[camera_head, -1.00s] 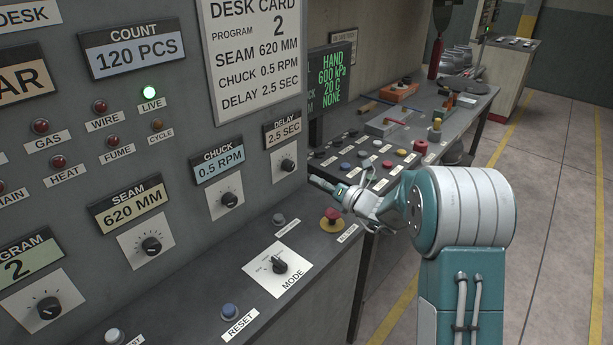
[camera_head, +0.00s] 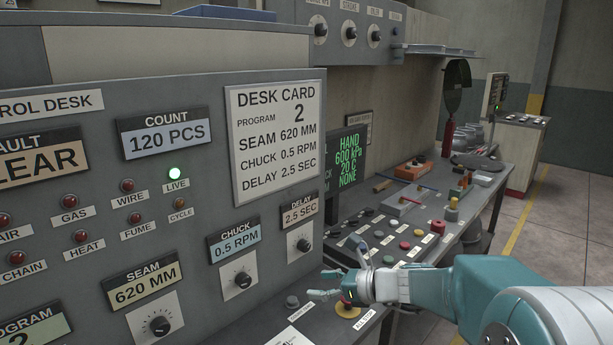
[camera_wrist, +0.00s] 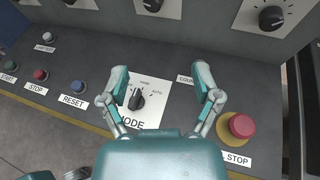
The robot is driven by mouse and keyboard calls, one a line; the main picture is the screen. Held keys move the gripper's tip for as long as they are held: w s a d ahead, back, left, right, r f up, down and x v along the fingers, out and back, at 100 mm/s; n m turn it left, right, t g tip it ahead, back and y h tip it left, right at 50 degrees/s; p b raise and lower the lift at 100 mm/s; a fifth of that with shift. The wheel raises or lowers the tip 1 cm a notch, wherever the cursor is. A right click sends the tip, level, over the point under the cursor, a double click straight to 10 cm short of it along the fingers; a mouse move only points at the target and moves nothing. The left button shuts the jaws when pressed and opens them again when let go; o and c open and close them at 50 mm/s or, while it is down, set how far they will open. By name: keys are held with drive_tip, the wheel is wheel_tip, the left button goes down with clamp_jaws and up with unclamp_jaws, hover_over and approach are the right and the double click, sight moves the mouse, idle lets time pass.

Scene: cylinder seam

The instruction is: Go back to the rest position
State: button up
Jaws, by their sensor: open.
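My gripper (camera_head: 338,283) is open and empty in the head view, above the right part of the control desk's shelf. Its two fingers also show spread apart in the wrist view (camera_wrist: 161,82). Between and beyond them in the wrist view is the black mode selector knob (camera_wrist: 136,99) on its white plate. The red emergency stop button (camera_wrist: 242,126) on a yellow ring sits right of the fingers; it shows partly behind my gripper in the head view (camera_head: 347,309). No object is held.
The desk's upright panel (camera_head: 75,236) with dials and lamps stands to the left. A blue reset button (camera_wrist: 79,87) and a red stop button (camera_wrist: 41,75) lie left of the mode knob. A bench with buttons (camera_head: 404,246) stands behind my arm. Open floor (camera_head: 555,240) lies right.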

drive_tip(key=s+d+r+n+g+h, duration=0.1)
drive_tip(key=s+n+h, duration=0.2)
drive_tip(key=s+n, duration=0.45)
drive_tip(key=s+d+n+g+h, duration=0.25)
drive_tip(key=s+n, duration=0.35)
drive_tip(key=s, duration=0.3)
drive_tip(key=s+d+n+t+h, duration=0.3)
drive_tip(key=s+d+n+h, duration=0.4)
drive_tip(key=s+n, duration=0.3)
drive_tip(key=shift+s+d, duration=0.15)
drive_tip(key=shift+d, duration=0.6)
